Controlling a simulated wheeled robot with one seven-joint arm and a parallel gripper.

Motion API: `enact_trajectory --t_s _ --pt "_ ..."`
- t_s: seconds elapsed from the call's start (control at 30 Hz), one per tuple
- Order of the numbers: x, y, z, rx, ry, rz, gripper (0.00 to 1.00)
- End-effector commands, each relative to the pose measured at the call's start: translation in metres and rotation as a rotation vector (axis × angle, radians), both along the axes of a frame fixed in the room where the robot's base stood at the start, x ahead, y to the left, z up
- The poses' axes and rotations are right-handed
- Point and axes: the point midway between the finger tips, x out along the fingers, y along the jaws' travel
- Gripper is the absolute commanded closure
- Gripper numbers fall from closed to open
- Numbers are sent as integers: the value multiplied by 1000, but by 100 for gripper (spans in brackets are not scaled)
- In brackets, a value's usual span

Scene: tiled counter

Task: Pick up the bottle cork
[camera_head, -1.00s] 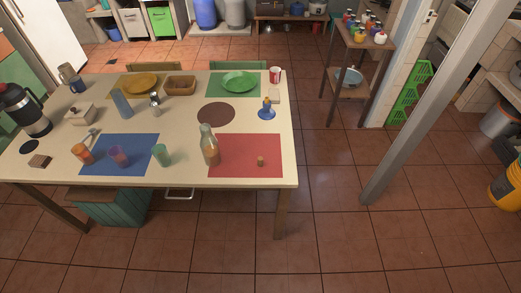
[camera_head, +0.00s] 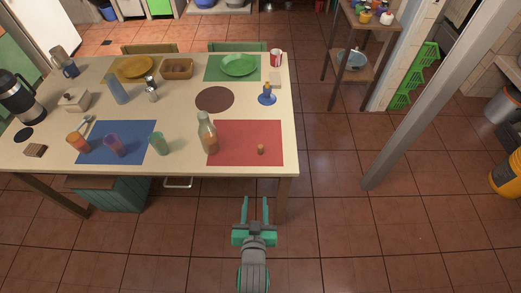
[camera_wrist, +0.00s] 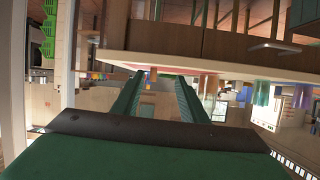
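The bottle cork (camera_head: 261,150) is a small brown piece standing on the red placemat (camera_head: 240,132), near the table's front right corner. A glass bottle (camera_head: 208,136) with orange-brown contents stands to its left, at the mat's left edge. My gripper (camera_head: 255,208) is in front of the table's front edge, apart from the cork, with its two green fingers pointing toward the table. The fingers are spread with nothing between them. In the wrist view my gripper (camera_wrist: 157,82) is also open; the picture is upside down, and small orange-brown shapes beyond the fingertips are too small to identify.
Several cups stand on and near the blue placemat (camera_head: 132,152) at left. A blue item (camera_head: 267,95) stands behind the red mat. A grey post (camera_head: 420,110) rises to the right. Open tiled floor (camera_head: 335,215) lies right of the table.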

Motion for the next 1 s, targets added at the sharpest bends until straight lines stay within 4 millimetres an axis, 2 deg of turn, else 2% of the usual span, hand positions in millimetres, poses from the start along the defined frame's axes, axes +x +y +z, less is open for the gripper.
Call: enact_trajectory --t_s 0.03,0.1,0.3,0.4,0.6,1.0 --pt "22 -2 5 -3 0 0 61" --pt "46 -3 10 -8 12 2 61" --pt "104 -8 28 -25 47 12 61" --pt "122 -10 36 -33 61 16 61" --pt "140 -12 42 -41 77 18 61" --pt "185 -13 21 -42 78 18 61"
